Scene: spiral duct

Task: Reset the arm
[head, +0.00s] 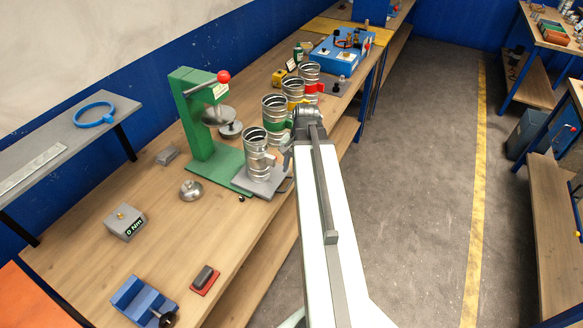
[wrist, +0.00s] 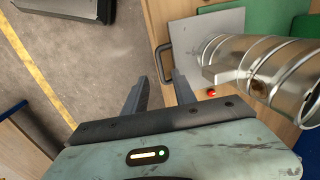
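My gripper (wrist: 156,92) shows in the wrist view with its two dark fingers apart and nothing between them. In the head view my arm reaches forward along the bench's right edge, and its end hides most of the gripper (head: 287,157). A silver spiral duct piece (head: 254,152) with a side branch stands upright on a grey plate (head: 262,186), just left of my gripper. The duct piece also shows in the wrist view (wrist: 262,68), at the right, apart from the fingers.
A green press (head: 197,118) stands left of the duct piece. More duct pieces with green (head: 274,113), yellow (head: 293,91) and red (head: 309,80) bands stand behind it. A blue vise (head: 142,301) is at the front of the bench. The floor (head: 412,150) to the right is clear.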

